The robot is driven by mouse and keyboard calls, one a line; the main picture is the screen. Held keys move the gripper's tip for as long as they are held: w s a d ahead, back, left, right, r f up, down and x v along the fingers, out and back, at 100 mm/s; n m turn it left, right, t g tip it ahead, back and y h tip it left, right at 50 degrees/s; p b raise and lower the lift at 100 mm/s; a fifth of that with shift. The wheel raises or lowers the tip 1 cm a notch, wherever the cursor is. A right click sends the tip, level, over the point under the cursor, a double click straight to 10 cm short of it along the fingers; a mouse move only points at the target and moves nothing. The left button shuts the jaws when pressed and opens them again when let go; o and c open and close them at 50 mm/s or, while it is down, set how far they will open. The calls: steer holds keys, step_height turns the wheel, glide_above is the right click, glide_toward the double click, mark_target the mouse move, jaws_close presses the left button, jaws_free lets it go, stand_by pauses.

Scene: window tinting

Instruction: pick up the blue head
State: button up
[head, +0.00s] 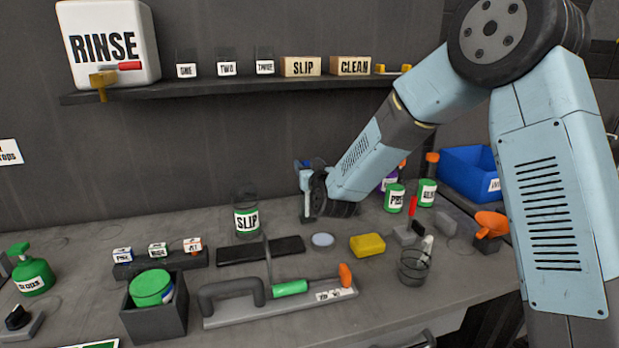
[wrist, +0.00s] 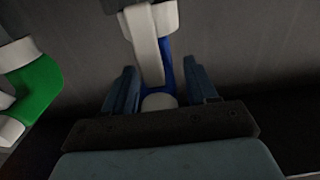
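A blue and white part, which looks like the blue head (wrist: 166,70), stands between the fingers of my gripper (wrist: 161,78) in the wrist view. Both fingers are apart, with a visible gap on each side of it. In the head view my gripper (head: 308,197) is low over the back of the bench near the wall. A small patch of dark blue (head: 303,165) shows at its top there; most of that area is hidden by my gripper and wrist. A green and white thing (wrist: 38,88) is left of my gripper in the wrist view.
The SLIP container (head: 246,222) stands just left of my gripper. A dark flat pad (head: 262,250), a pale disc (head: 322,240) and a yellow block (head: 367,245) lie in front. Green-and-white containers (head: 395,197) and a blue bin (head: 466,172) are to the right. A shelf (head: 225,86) runs above.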

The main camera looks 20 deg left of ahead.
steer(key=c, duration=1)
steer(key=shift+r, duration=0.1)
